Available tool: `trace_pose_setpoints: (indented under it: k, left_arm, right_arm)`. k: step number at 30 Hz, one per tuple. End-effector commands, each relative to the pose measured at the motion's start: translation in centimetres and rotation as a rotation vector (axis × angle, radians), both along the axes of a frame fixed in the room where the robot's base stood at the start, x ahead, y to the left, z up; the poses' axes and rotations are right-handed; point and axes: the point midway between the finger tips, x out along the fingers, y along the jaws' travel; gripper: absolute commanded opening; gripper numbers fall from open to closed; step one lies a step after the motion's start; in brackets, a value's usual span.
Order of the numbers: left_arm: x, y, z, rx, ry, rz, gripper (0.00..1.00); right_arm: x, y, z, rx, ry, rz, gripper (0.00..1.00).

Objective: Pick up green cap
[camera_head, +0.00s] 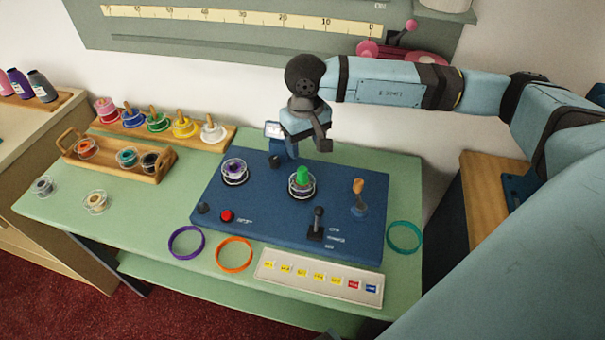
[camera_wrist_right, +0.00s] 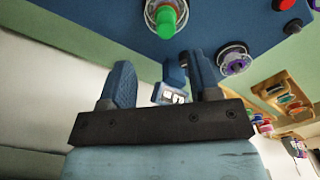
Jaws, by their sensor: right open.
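The green cap (camera_head: 302,175) is upright on a clear spool at the middle of the blue panel (camera_head: 265,205). In the right wrist view the green cap (camera_wrist_right: 166,22) is near the top edge, beyond my fingertips. My right gripper (camera_head: 308,148) hangs above the back edge of the panel, behind the cap and apart from it. In the wrist view my right gripper (camera_wrist_right: 161,72) has its two blue fingers spread with nothing held between them. My left gripper is out of view.
A purple spool (camera_head: 234,171), an orange-topped lever (camera_head: 358,190), a black lever (camera_head: 317,222) and a red button (camera_head: 226,215) are on the panel. A small screen device (camera_head: 272,130) stands behind it. A wooden tray (camera_head: 120,164) is at left. Rings lie in front.

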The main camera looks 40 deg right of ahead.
Motion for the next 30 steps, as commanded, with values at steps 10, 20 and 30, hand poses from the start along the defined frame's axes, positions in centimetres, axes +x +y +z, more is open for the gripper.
trace_pose_setpoints:
  k: [10,20,30]
  left_arm:
    - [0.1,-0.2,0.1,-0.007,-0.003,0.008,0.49]
    - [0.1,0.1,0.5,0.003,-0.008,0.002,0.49]
    - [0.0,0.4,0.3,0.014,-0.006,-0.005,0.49]
  right_arm:
    - [0.0,0.1,-3.8,0.002,0.001,-0.001,0.57]
    - [-0.1,0.8,-7.8,0.002,0.003,-0.002,0.57]
    - [-0.1,0.8,-8.8,0.003,0.001,-0.001,0.50]
